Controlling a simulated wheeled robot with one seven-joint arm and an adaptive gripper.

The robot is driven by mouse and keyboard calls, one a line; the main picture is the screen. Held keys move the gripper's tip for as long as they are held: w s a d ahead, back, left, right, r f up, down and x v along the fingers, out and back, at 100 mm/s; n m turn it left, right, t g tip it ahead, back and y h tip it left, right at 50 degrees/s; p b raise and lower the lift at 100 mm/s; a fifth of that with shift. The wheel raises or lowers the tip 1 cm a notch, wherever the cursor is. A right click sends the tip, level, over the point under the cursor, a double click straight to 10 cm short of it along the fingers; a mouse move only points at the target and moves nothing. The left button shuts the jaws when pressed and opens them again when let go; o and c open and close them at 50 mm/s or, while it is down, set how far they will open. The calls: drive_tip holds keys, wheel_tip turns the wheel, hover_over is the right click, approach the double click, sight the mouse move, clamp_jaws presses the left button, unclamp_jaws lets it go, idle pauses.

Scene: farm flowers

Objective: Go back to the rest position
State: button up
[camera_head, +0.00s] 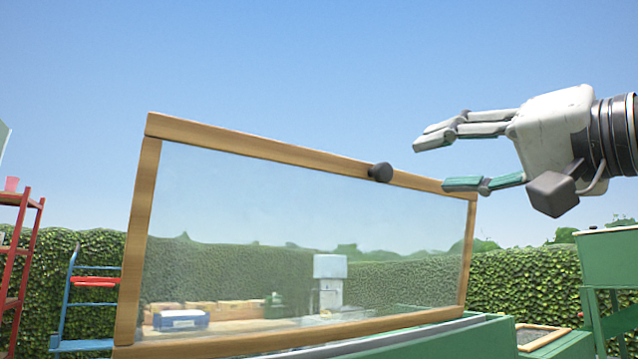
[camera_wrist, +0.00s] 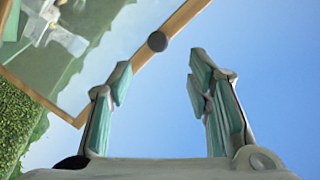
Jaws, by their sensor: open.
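My gripper (camera_head: 443,162) is at the upper right of the head view, with its fingers spread and nothing between them. It points left, toward a dark round knob (camera_head: 380,172) on the top rail of a wood-framed glass lid (camera_head: 300,225). A clear gap lies between the fingertips and the knob. The lid stands raised and tilted above a green box (camera_head: 470,343). In the wrist view my open gripper (camera_wrist: 158,80) shows two fingers apart, with the knob (camera_wrist: 157,41) beyond them and sky between.
A red shelf (camera_head: 20,255) and a blue rack with a red tray (camera_head: 92,283) stand at the left. A green stand (camera_head: 610,265) is at the right. A hedge (camera_head: 525,278) runs behind. The air above the lid is clear.

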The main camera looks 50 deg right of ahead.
idle(0.6)
drive_tip(key=w+a+f+n+g+y, duration=0.3)
drive_tip(key=w+a+f, duration=0.2)
drive_tip(key=f, duration=0.4)
drive_tip(key=w+a+f+n+g+y, duration=0.25)
drive_tip(key=w+a+f, duration=0.25)
drive_tip(key=f, duration=0.3)
drive_tip(key=w+a+f+n+g+y, duration=0.25)
drive_tip(key=w+a+f, duration=0.25)
drive_tip(key=f, duration=0.4)
drive_tip(key=s+a+f+n+g+h, duration=0.1)
drive_tip(key=s+a+f+n+g, duration=0.1)
drive_tip(key=s+f+g, duration=0.35)
drive_tip(key=s+a+f+n+g, duration=0.1)
drive_tip(key=s+a+f+g, duration=0.1)
drive_tip(key=f, duration=0.6)
drive_tip(key=s+a+f+n+g+h, duration=0.1)
drive_tip(key=s+a+f+n+g, duration=0.15)
drive_tip(key=f, duration=0.45)
wheel_tip(320, 180, up, 28)
drive_tip(key=d+t+p, duration=0.1)
drive_tip(key=t+p, duration=0.2)
drive_tip(key=p, duration=2.3)
drive_tip(key=shift+s+d+m, duration=0.15)
drive_tip(key=shift+s+m, duration=0.05)
drive_tip(key=shift+m, duration=0.25)
